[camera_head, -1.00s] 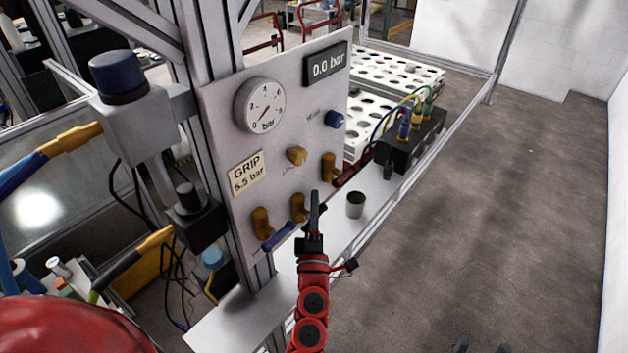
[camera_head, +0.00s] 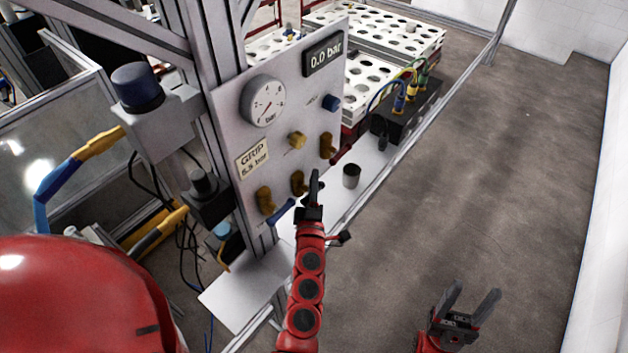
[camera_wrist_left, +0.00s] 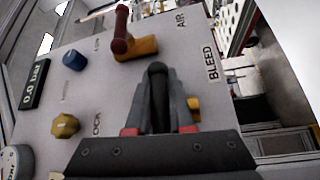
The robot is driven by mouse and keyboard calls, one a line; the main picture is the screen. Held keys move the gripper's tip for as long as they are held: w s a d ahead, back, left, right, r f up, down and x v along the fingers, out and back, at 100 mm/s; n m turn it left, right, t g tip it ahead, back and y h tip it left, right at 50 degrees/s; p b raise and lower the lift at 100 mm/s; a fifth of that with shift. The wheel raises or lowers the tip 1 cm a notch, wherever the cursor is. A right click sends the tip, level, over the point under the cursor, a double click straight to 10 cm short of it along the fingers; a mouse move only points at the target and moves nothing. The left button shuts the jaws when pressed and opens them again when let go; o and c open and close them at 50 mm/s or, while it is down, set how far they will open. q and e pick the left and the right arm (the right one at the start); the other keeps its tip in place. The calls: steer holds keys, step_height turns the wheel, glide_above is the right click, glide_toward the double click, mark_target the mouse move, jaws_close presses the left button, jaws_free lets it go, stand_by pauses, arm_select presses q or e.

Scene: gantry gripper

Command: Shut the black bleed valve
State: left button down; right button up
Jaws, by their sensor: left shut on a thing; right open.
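The black bleed valve has a brass body (camera_head: 298,183) low on the grey panel, between two other brass valves. Its black handle (camera_wrist_left: 157,88) shows in the left wrist view between my left fingers, near the BLEED label (camera_wrist_left: 211,62). My left gripper (camera_head: 315,187) is shut on this handle, in front of the panel; the gripper hides most of the handle in the head view. The handle's exact angle is hard to tell. My right gripper (camera_head: 472,303) is open and empty, over the floor at the lower right.
A blue-handled valve (camera_head: 266,200) sits just left and a red-handled valve (camera_head: 327,146) just right. A yellow knob (camera_head: 297,140), blue knob (camera_head: 331,103), gauge (camera_head: 263,101) and 0.0 bar display (camera_head: 324,60) are above. A cup (camera_head: 351,176) stands on the shelf. The floor at right is clear.

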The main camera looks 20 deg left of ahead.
arm_select(q)
steer(key=c, duration=0.8)
jaws_free()
steer(key=shift+b+v, duration=2.05)
steer(key=shift+v, duration=6.65)
